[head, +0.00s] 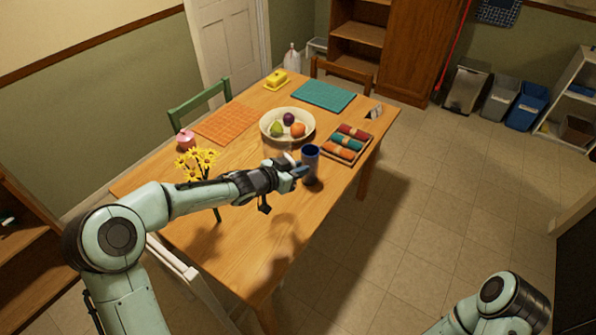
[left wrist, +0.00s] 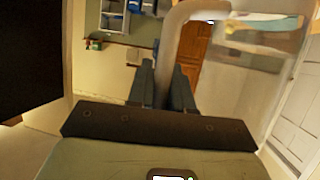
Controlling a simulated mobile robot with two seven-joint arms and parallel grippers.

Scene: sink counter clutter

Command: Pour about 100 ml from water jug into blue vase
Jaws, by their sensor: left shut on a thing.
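The water jug is clear and hard to see in the head view, where a pale, see-through part of it (head: 281,152) shows just behind my left gripper (head: 297,171). In the left wrist view the jug's clear body (left wrist: 245,85) fills the right side. Its thick handle (left wrist: 172,45) runs between the two dark fingers of the left gripper (left wrist: 162,88), which is shut on it. The blue vase (head: 311,160) stands upright on the table, right beside the left gripper in the head view. I cannot make out any stream of water. My right gripper is out of view.
On the wooden table (head: 250,240) are a fruit bowl (head: 268,135), a tray of rolled napkins (head: 335,155), an orange mat (head: 226,122), a teal mat (head: 323,95), a yellow butter dish (head: 275,80) and yellow flowers (head: 196,160). The table's near end is clear.

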